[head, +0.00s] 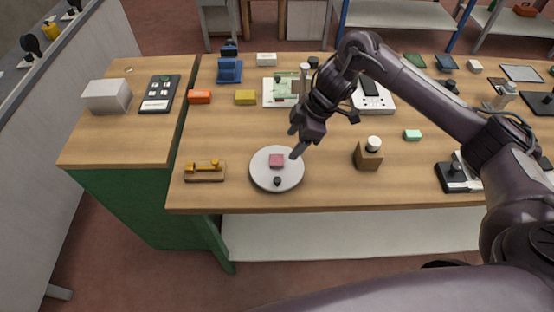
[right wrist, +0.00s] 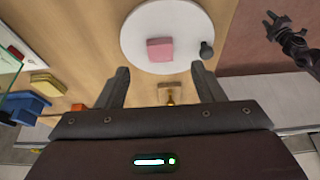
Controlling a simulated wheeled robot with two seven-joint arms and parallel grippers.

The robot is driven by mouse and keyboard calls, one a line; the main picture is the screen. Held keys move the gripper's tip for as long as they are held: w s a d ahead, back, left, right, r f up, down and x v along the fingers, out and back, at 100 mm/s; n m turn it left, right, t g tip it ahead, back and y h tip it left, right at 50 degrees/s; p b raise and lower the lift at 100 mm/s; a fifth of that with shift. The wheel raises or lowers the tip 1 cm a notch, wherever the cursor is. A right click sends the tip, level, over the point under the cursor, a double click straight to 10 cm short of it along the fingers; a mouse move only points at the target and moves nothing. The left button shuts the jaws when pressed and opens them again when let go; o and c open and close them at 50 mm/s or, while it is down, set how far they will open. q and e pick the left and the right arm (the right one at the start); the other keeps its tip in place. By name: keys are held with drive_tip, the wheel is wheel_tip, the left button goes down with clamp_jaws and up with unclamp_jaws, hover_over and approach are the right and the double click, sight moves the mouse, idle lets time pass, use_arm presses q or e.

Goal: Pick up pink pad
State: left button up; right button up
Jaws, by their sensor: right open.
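The pink pad (head: 277,161) is a small block lying on a round white plate (head: 262,178) near the front edge of the table. In the right wrist view the pad (right wrist: 160,49) rests on the plate (right wrist: 140,28), beyond the open fingers. My right gripper (head: 296,145) is just above and to the right of the pad in the head view, with a finger pointing down near the plate's rim. In the right wrist view the gripper (right wrist: 161,88) has its two fingers apart with nothing between them.
A dark knob (head: 277,181) sits on the plate, in front of the pad. A wooden block with brass parts (head: 205,171) lies left of the plate. Yellow (head: 245,97) and orange (head: 199,97) blocks lie behind.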

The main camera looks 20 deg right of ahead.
sight(281, 159)
drive_tip(key=p+x, duration=0.2)
drive_tip(key=x, duration=0.4)
drive_tip(key=shift+a+f, duration=0.15)
drive_tip(key=shift+f, duration=0.1)
drive_tip(key=shift+w+a+f, duration=0.1)
drive_tip(key=shift+a+f, duration=0.05)
drive_tip(key=shift+f, duration=0.25)
drive_tip(key=shift+c, duration=0.3)
drive_tip(key=c, duration=1)
